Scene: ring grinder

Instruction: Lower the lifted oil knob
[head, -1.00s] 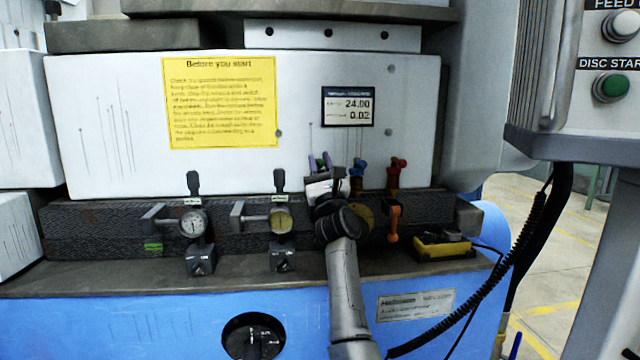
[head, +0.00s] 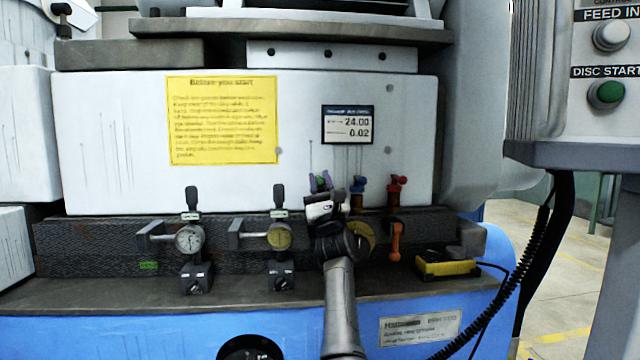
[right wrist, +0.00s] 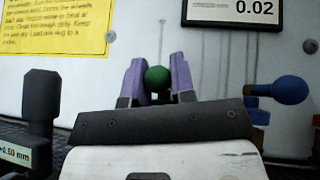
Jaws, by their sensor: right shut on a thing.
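A round green knob (right wrist: 157,78) stands between the two purple fingers of my right gripper (right wrist: 158,80) in the right wrist view. The gripper is shut on it, with a finger on each side. In the head view, my right gripper (head: 321,183) is in front of the white machine wall, left of a blue knob (head: 358,184) and a red knob (head: 397,182). The blue knob also shows at the right of the wrist view (right wrist: 278,89). My gripper body hides what is below the green knob. My left gripper is not in view.
Two dial gauges on stands (head: 189,239) (head: 279,236) are left of my right arm. An orange lever (head: 396,240) and a yellow box (head: 446,267) are to its right. A control panel (head: 572,80) fills the right side.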

